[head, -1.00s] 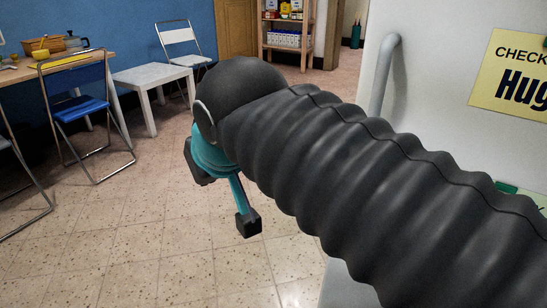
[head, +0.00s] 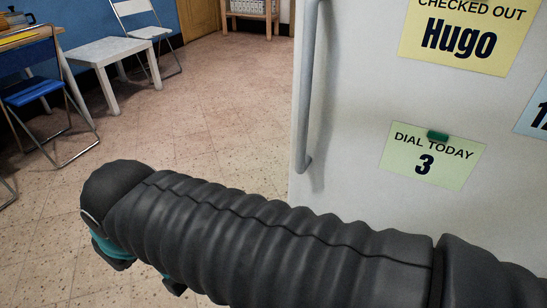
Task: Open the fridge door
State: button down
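The white fridge door (head: 365,110) fills the right of the head view and looks closed against its body, though its far edge is partly out of view. Its long vertical grey handle (head: 307,90) runs along the door's left edge. My gripper (head: 142,275) is at the lower left, left of and lower in the picture than the handle, and apart from it. My black ribbed arm hides most of the gripper; only teal and dark parts show below it, so its opening cannot be judged.
Notes reading "Hugo" (head: 462,38) and "Dial today 3" (head: 432,157) are on the door, the latter under a green magnet (head: 437,136). A white table (head: 108,50), a blue folding chair (head: 38,88) and a white chair (head: 142,30) stand left. The tiled floor (head: 225,100) between is clear.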

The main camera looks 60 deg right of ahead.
aim_at(428, 117)
jog(key=z, duration=0.05)
jog(key=i, duration=2.05)
jog(key=z, duration=3.6)
